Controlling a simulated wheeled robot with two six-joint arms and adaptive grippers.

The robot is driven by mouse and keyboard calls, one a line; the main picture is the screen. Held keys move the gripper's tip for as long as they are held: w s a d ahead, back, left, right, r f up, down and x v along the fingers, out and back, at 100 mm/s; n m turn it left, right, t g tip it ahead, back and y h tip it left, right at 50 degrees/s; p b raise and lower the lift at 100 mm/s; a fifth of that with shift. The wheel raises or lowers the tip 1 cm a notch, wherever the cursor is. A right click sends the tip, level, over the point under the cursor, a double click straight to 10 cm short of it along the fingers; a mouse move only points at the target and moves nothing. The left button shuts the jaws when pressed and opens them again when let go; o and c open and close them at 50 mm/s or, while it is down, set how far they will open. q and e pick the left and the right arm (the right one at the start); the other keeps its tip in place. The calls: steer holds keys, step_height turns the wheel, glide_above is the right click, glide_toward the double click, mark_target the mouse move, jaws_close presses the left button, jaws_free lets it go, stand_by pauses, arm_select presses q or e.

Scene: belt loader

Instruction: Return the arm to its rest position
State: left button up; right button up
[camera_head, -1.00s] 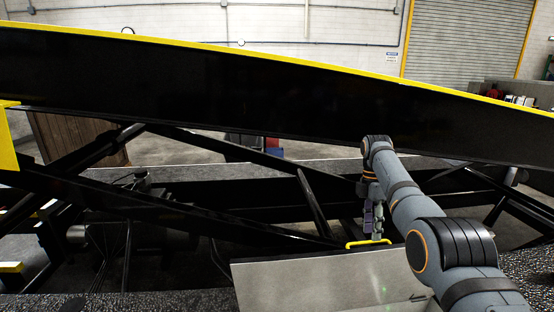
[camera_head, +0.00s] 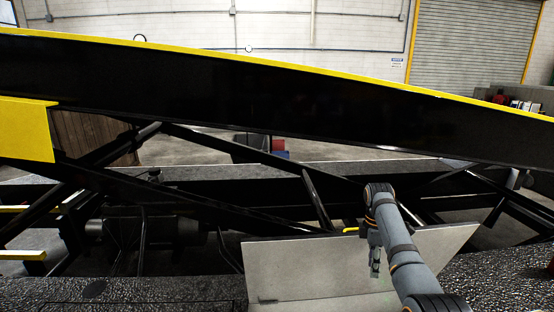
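My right arm comes in from the bottom right. My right gripper (camera_head: 375,264) points down in front of a light grey panel (camera_head: 300,266) on the belt loader. My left gripper is not in view.
The loader's long black conveyor beam (camera_head: 250,95) with a yellow top edge crosses the view above my arm. Black diagonal braces (camera_head: 318,200) stand behind the panel. A dark textured deck (camera_head: 120,290) runs along the front.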

steer(key=s+f+m+t, duration=0.2)
steer(key=s+f+m, duration=0.5)
steer(key=s+f, duration=0.8)
steer(key=s+a+r+m+t, duration=0.15)
steer(key=s+m, duration=0.25)
steer(key=s, duration=0.5)
steer(key=s+a+r+m+t, duration=0.1)
steer(key=s+a+m+t, duration=0.15)
steer(key=s, duration=0.65)
step_height(320, 180, down, 34)
steer(key=s+d+g+b, duration=0.2)
steer(key=s+b, duration=0.1)
steer(key=b, duration=0.4)
arm_select(q)
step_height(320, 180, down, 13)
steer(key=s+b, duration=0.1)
steer(key=b, duration=0.4)
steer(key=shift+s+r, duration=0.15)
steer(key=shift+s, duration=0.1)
arm_select(e)
steer(key=s+d+f+m+g, duration=0.1)
steer(key=s+f, duration=1.7)
steer(key=f, duration=0.3)
steer(key=shift+f, duration=0.25)
